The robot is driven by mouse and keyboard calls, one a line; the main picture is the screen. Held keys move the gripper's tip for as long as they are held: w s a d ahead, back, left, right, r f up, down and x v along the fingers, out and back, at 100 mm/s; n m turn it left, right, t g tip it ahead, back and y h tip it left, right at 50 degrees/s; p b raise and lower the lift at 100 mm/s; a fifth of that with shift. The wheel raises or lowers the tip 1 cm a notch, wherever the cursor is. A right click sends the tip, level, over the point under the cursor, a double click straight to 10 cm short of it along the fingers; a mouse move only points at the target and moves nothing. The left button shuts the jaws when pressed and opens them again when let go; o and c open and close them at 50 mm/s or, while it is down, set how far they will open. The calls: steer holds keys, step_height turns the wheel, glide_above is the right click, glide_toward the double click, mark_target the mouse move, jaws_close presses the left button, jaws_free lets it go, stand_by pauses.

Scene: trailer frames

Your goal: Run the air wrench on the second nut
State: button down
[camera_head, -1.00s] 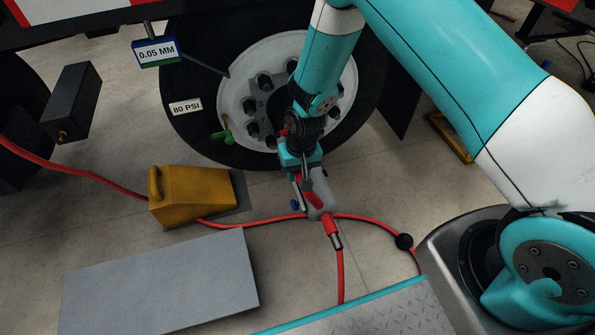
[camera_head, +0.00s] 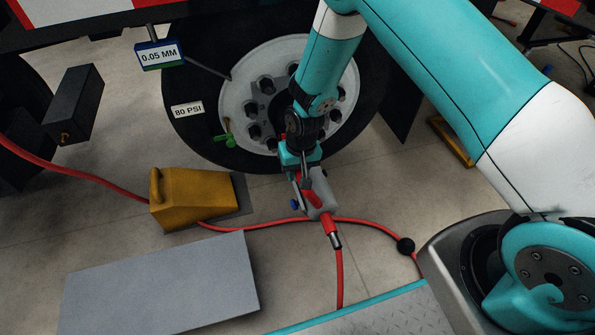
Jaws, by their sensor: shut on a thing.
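The wheel (camera_head: 290,55) has a white rim with several dark nuts around its hub, such as one at the upper left (camera_head: 265,84). My arm covers part of the rim and the nuts on its right side. My gripper (camera_head: 306,180) is in front of the tyre's lower edge, shut on the air wrench (camera_head: 321,198). The wrench is grey and red, with a metal fitting (camera_head: 335,240) at its lower end. Its socket end is not clear in this view, and I cannot tell whether it touches a nut.
A yellow wheel chock (camera_head: 192,198) sits on the floor at the left. A red hose (camera_head: 270,223) crosses the floor by the wrench. A grey panel (camera_head: 160,290) lies in front. A gauge reading 0.05 MM (camera_head: 160,53) and a green clip (camera_head: 229,138) are by the wheel.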

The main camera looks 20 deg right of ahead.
steer(key=shift+w, duration=0.6)
stand_by(0.8)
steer(key=shift+s+r, duration=0.1)
steer(key=shift+s+p, duration=1.5)
steer(key=shift+s, duration=2.25)
